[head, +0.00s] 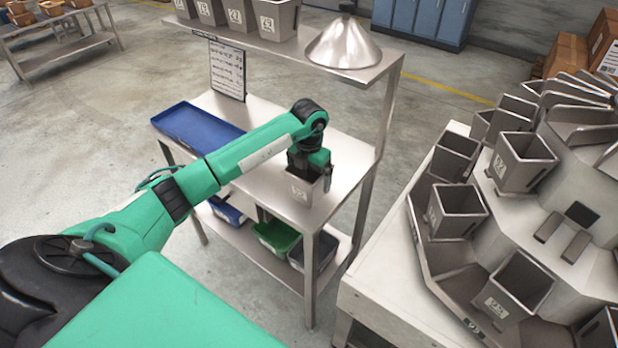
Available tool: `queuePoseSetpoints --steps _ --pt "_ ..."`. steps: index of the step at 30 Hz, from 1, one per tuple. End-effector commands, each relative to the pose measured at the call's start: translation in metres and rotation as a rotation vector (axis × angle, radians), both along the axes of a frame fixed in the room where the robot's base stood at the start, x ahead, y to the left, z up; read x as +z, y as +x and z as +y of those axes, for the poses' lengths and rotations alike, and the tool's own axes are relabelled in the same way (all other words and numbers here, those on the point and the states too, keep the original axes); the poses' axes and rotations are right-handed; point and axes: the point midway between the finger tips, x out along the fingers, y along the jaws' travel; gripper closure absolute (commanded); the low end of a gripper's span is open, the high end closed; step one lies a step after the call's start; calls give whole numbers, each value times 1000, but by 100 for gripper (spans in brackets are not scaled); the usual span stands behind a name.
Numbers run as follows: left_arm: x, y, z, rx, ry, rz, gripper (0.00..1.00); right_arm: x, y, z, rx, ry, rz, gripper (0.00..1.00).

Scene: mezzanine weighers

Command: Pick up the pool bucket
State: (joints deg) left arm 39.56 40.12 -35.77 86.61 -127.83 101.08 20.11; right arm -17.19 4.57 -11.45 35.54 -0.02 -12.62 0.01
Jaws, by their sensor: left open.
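The gripper is open. My right gripper does not show.
A shelf (300,48) above the bench holds several grey buckets and a metal cone (343,45). A blue tray (195,128) lies at the bench's left. Bins stand on the lower shelf. A weigher (575,215) with several buckets stands close on the right.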

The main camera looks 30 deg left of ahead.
Motion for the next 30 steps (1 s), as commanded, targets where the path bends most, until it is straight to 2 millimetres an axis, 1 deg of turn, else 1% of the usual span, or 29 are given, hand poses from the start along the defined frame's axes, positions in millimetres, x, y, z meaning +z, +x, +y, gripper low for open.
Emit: queuePoseSetpoints --steps 1,3,6,22,28,29,30 --pt "-6 -1 0 0 -2 3 0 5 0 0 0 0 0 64" --pt "-15 0 0 0 -1 2 0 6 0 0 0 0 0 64" --pt "-22 0 0 0 -1 0 0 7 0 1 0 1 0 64" --pt "-26 0 0 0 0 -1 0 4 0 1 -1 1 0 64" --pt "-25 0 0 0 0 -1 39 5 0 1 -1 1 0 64" --pt "-24 1 0 0 0 -3 42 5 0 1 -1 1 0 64" --pt "-24 1 0 0 0 -3 42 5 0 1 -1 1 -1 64"
